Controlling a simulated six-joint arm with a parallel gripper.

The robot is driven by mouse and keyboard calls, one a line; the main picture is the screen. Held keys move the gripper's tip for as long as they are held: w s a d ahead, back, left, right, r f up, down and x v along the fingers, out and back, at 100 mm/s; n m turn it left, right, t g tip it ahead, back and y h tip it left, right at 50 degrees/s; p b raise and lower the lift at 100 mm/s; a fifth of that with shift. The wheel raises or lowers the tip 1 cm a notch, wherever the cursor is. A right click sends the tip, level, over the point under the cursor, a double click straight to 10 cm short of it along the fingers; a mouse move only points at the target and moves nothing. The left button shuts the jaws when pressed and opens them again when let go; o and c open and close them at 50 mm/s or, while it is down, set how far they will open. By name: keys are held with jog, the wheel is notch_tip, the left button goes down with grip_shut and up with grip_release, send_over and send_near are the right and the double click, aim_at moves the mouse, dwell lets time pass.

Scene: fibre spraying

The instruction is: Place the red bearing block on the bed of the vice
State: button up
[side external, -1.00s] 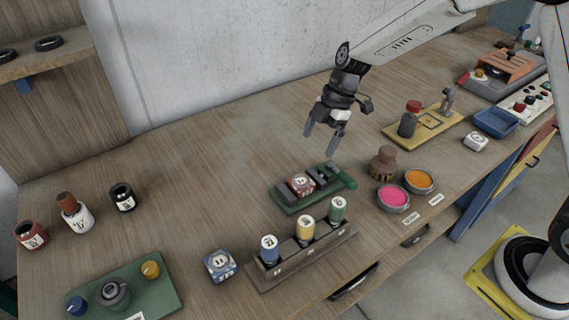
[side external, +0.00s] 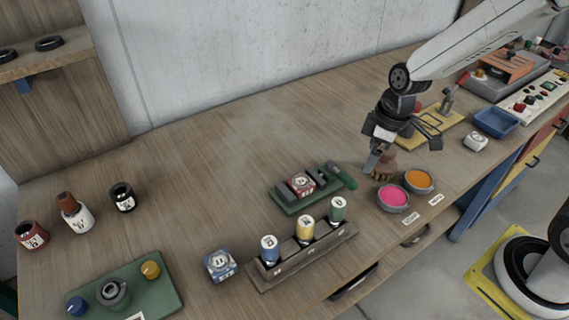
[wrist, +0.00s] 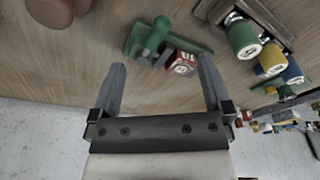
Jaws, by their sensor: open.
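The red bearing block (side external: 301,184), with a pale label, sits on the bed of the small green vice (side external: 292,207), between its grey jaw parts. In the wrist view the red block (wrist: 182,65) and the green vice (wrist: 136,40) show beyond my fingers. My gripper (side external: 376,166) is open and empty. It is to the right of the vice, apart from the block, low over the bench by a brown brush-like piece (side external: 387,160) that it partly hides. Both fingers of my gripper (wrist: 161,66) show spread apart in the wrist view.
A rack (side external: 300,262) with blue, yellow and green bottles stands in front of the vice. Pink (side external: 392,197) and orange (side external: 419,179) bowls sit right of it. A blue block (side external: 220,265) lies left of the rack. The bench behind the vice is clear.

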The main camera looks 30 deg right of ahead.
jog(key=s+d+m+t+h, duration=0.1)
jog(key=s+d+m, duration=0.1)
jog(key=s+m, duration=0.5)
jog(key=shift+d+f, duration=0.25)
jog(key=shift+d, duration=0.05)
dwell(0.4)
